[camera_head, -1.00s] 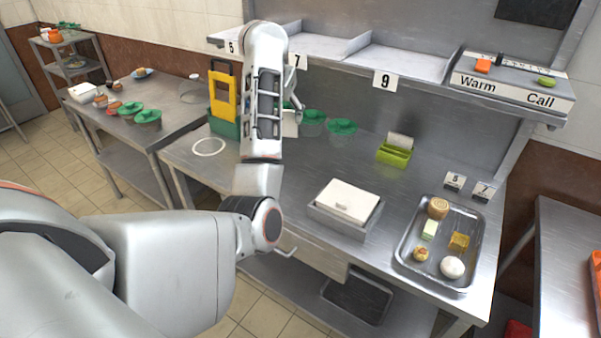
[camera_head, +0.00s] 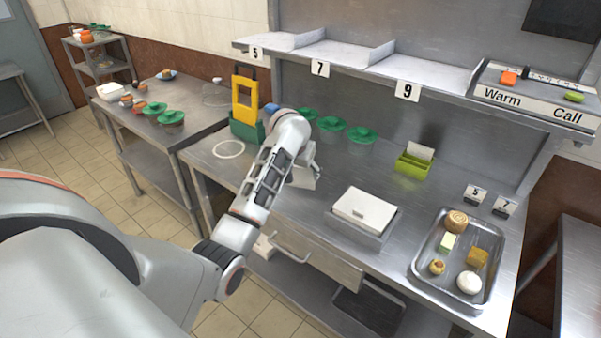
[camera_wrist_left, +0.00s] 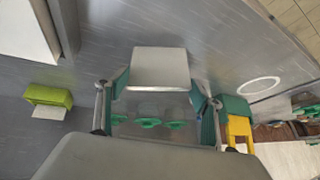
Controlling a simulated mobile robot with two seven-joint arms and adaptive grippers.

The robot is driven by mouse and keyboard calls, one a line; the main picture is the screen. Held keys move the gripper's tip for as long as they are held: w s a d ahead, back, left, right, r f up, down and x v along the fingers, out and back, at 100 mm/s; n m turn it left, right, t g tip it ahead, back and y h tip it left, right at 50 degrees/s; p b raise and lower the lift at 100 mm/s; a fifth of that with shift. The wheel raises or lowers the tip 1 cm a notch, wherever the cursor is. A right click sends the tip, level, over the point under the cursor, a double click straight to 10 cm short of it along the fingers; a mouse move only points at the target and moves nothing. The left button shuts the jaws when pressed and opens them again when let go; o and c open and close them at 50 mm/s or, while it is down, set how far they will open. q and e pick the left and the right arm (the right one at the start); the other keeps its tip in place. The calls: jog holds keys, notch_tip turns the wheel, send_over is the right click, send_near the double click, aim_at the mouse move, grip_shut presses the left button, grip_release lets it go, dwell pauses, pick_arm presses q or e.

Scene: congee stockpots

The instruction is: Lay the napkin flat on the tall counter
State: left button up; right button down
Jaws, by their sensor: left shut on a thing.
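My left gripper (camera_head: 308,158) is over the steel counter (camera_head: 275,205), left of the white-topped box; its fingers are partly hidden by my arm in the head view. In the left wrist view the gripper (camera_wrist_left: 158,92) is shut on a flat, pale grey square, which looks like the napkin (camera_wrist_left: 160,68). A pale piece of the napkin (camera_head: 303,180) shows below the gripper in the head view. Whether it touches the counter I cannot tell. My right gripper is not in view.
A white-topped box (camera_head: 365,210), a tray of food pieces (camera_head: 418,263) and a green holder (camera_head: 413,165) stand on the counter. Green-lidded containers (camera_head: 332,124) and a yellow-green stand (camera_head: 245,105) are at the back. A white ring (camera_head: 229,149) lies left.

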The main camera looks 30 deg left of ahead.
pick_arm(q)
jog(key=shift+f, duration=0.8)
jog(key=shift+f, duration=0.1)
jog(key=o, duration=0.7)
jog(key=shift+r, duration=0.25)
jog(key=v, duration=1.1)
jog(key=shift+s+d+r, duration=0.1)
jog(key=shift+s+r, duration=0.05)
jog(key=shift+r, duration=0.2)
